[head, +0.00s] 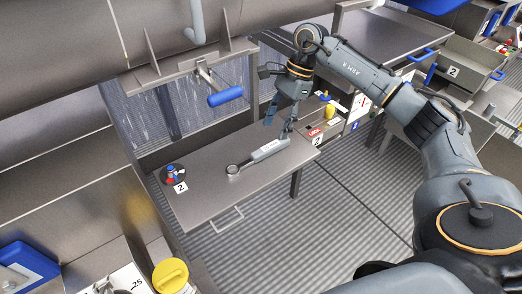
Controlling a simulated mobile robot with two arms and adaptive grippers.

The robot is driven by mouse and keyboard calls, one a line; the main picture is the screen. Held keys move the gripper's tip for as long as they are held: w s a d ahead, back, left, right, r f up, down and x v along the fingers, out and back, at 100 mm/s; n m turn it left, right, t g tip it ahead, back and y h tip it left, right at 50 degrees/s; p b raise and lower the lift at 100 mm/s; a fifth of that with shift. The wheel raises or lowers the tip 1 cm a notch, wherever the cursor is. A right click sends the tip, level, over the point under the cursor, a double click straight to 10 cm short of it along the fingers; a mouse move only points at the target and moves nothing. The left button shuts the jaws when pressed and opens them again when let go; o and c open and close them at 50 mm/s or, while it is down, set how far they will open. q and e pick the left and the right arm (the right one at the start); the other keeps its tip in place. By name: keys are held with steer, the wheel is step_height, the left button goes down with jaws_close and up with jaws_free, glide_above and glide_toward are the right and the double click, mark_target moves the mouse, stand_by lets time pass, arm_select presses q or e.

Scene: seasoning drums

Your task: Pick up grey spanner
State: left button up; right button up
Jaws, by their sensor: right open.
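The grey spanner (257,157) lies on the metal table (205,205), its ring end toward the left and its handle slanting up to the right. My right gripper (279,122) is above the handle end of the spanner, pointing down, with its fingers apart and nothing between them. One finger is close to the spanner's handle end; I cannot tell whether it touches. My left gripper is not in the head view.
A small red and blue item (174,174) sits at the table's left by a "2" label. A blue-handled lever (225,96) hangs from the drum above. The table's front is clear.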

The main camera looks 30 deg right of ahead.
mark_target(266, 148)
steer(key=shift+x, duration=1.2)
steer(key=p+x, duration=0.1)
steer(key=x, duration=0.1)
steer(key=w+p+x, duration=0.1)
steer(key=x, duration=0.1)
steer(key=shift+d+f, duration=0.1)
steer(key=shift+f, duration=0.85)
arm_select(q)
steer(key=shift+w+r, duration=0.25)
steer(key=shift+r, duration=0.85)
arm_select(e)
jaws_close()
